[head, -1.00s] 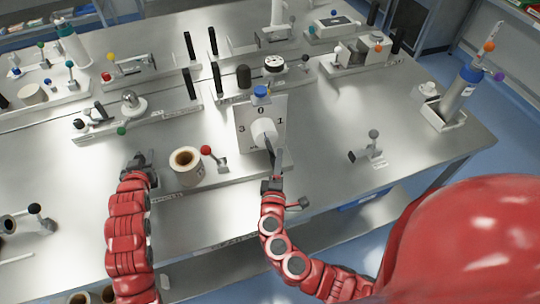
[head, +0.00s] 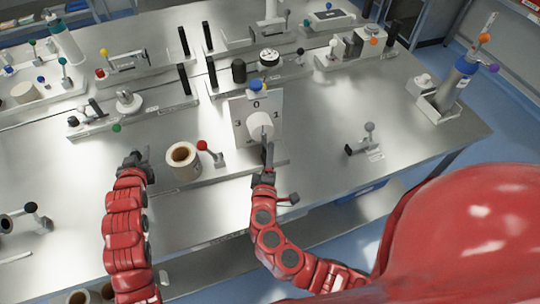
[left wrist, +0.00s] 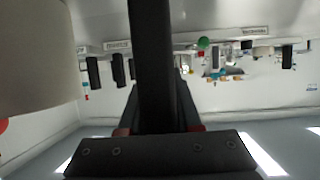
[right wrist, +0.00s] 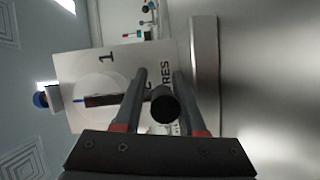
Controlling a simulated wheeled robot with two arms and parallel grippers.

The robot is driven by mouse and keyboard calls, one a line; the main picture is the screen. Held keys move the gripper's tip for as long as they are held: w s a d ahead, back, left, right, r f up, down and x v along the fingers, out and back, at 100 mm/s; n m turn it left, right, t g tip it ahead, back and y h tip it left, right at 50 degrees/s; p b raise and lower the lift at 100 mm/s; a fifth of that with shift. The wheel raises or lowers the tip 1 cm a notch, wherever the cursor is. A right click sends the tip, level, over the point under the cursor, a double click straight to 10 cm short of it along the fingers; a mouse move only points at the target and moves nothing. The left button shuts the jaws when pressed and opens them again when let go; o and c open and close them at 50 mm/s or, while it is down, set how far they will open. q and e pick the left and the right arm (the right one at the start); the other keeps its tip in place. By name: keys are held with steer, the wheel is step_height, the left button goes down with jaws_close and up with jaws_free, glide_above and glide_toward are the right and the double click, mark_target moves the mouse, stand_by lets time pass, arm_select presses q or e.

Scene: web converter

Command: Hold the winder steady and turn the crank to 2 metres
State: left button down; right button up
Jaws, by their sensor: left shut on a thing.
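The winder's upright white plate (head: 239,108) stands near the table's middle, with 3 at left, 0 at top and 1 at right. Its white hub (head: 260,123) has a dark crank (right wrist: 103,100) pointing towards the plate's lower edge. My right gripper (head: 266,160) is in front of this lower edge. In the right wrist view its fingers (right wrist: 160,95) are apart on either side of the crank's round dark handle (right wrist: 163,105); firm contact is unclear. My left gripper (head: 139,157) is shut on a dark upright post (left wrist: 152,60) left of the roll (head: 183,160).
A red-knobbed lever (head: 203,147) stands between roll and plate. Several fixtures with black posts line the back. Bare table lies right of the plate.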

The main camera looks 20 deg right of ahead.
arm_select(q)
steer(key=shift+s+f, duration=0.1)
steer(key=shift+f, duration=0.3)
arm_select(e)
steer(key=shift+o, duration=1.2)
steer(key=shift+f, duration=0.15)
steer(key=v, duration=0.6)
steer(key=shift+s+a, duration=0.15)
steer(key=shift+s, duration=0.1)
steer(key=shift+v, duration=0.8)
arm_select(q)
steer(key=shift+r, duration=0.4)
steer(key=c, duration=0.5)
jaws_free()
steer(key=shift+w+r, duration=0.1)
steer(key=shift+w, duration=0.1)
arm_select(e)
steer(key=shift+w, duration=0.1)
